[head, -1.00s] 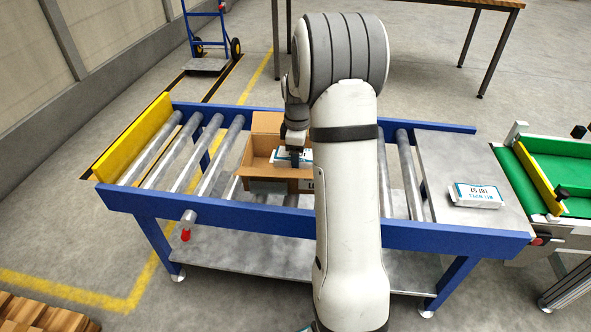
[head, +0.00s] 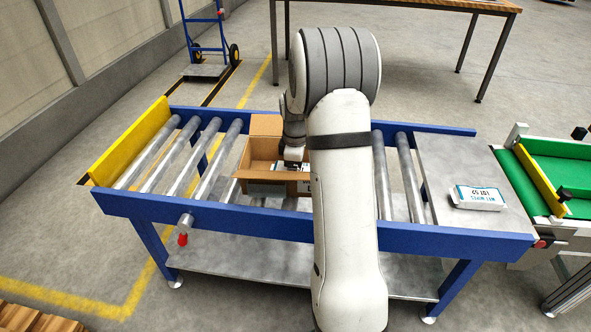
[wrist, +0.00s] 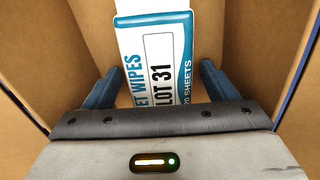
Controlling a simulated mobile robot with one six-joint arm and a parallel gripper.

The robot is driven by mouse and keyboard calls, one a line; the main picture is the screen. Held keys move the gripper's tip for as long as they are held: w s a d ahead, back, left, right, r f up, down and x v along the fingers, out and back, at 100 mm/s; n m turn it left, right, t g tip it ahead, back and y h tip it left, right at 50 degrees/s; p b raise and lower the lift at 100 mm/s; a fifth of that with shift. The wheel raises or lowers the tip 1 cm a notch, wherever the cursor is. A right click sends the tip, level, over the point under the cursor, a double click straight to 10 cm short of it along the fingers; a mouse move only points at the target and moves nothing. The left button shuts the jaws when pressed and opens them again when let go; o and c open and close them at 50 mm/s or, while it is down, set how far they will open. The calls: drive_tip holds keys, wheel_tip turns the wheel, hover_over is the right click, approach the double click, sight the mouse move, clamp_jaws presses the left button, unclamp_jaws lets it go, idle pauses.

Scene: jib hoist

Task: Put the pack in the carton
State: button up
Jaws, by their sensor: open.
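The open brown carton (head: 265,127) stands on the rollers, left of my arm in the head view. My gripper (head: 293,163) reaches down into it. A second white pack (head: 480,197) lies on the metal plate at the right.
The blue-framed roller table (head: 260,227) has a yellow end stop (head: 133,140) at the left. A green conveyor (head: 560,170) adjoins the plate on the right. A blue hand truck (head: 210,70) and a wooden table (head: 400,5) stand behind. Rollers left of the carton are clear.

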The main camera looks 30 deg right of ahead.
drive_tip(key=shift+r, duration=0.1)
wheel_tip(320, 180, up, 12)
drive_tip(key=p, duration=0.5)
drive_tip(key=s+a+r+m, duration=0.4)
drive_tip(key=s+a+m, duration=0.1)
drive_tip(key=s+a, duration=0.55)
drive_tip(key=s+a+m, duration=0.2)
drive_tip(key=s+m, duration=0.1)
drive_tip(key=s, duration=0.4)
drive_tip(key=s+a+f+m+t, duration=0.1)
drive_tip(key=s+a+m, duration=0.2)
drive_tip(key=s, duration=0.5)
drive_tip(key=shift+a+f, duration=0.15)
drive_tip(key=shift+a, duration=0.2)
